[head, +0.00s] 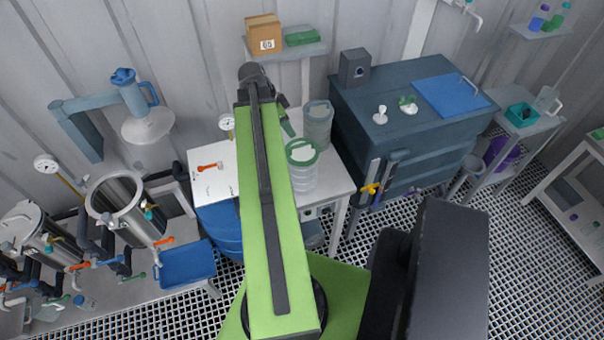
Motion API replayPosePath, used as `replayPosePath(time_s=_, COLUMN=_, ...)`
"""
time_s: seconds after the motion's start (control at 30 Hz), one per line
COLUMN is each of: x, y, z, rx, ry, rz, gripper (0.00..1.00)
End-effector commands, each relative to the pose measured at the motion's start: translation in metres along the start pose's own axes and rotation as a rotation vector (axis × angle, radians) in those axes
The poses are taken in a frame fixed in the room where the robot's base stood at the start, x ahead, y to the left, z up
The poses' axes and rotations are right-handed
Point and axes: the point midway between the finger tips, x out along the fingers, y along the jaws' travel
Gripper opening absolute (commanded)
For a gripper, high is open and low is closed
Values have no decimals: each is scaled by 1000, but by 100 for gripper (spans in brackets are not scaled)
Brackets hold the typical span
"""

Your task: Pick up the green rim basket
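The green rim basket (303,168) is a clear, ribbed round vessel with a green ring around its top. It stands upright on the white table (335,183), just right of my green arm. My arm reaches up the middle of the view and bends down at its dark far joint, behind the basket's position. A small dark and green part shows beside the arm there, just above the basket. It may belong to my gripper, but its fingers cannot be made out. I see no clear contact with the basket.
A similar vessel with a greyish rim (318,122) stands close behind the basket. A dark blue cabinet (415,135) is to the right. A red-handled tool (210,167) lies on the table's left part. Steel vessels (128,215) stand at left.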

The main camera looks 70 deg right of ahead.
Motion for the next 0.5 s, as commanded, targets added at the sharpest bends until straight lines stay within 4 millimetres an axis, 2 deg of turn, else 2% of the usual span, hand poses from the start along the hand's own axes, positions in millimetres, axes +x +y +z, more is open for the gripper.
replayPosePath(time_s=0.03, x=23, y=0, z=4, rx=0, ry=0, rz=0, gripper=38)
replayPosePath(time_s=0.23, x=65, y=0, z=4, rx=0, ry=0, rz=1, gripper=38)
replayPosePath(time_s=0.33, x=75, y=0, z=2, rx=-1, ry=0, rz=0, gripper=38)
replayPosePath(time_s=0.5, x=75, y=0, z=0, rx=-2, ry=0, rz=0, gripper=38)
